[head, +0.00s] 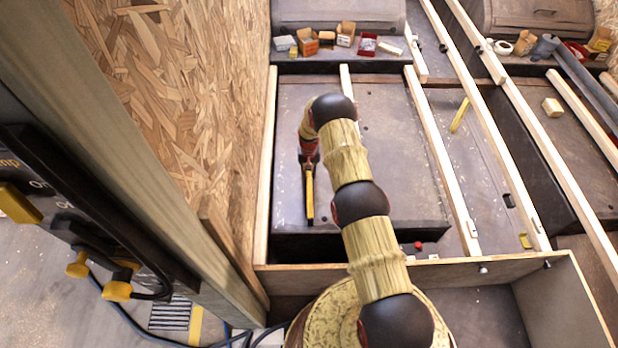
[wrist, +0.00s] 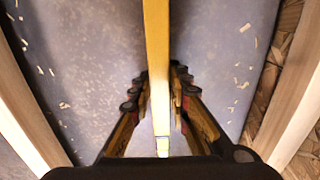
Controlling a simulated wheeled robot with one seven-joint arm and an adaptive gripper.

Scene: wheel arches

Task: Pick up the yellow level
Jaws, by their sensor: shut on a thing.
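The yellow level (wrist: 157,40) is a long, narrow yellow bar. It runs lengthwise between the fingers of my gripper (wrist: 158,88) in the wrist view, with a pale end near the palm. In the head view the level (head: 309,196) sticks out below my gripper (head: 309,160), over the grey panel left of centre. My gripper is shut on the level, with a finger on each side. Whether the level still touches the panel cannot be told.
Pale wooden battens (head: 441,160) run along both sides of the grey panel (head: 400,150). A chipboard wall (head: 190,110) stands close at the left. Small boxes (head: 308,42) line the back ledge. Another yellow strip (head: 460,114) lies to the right. A wooden board edge (head: 450,268) crosses the front.

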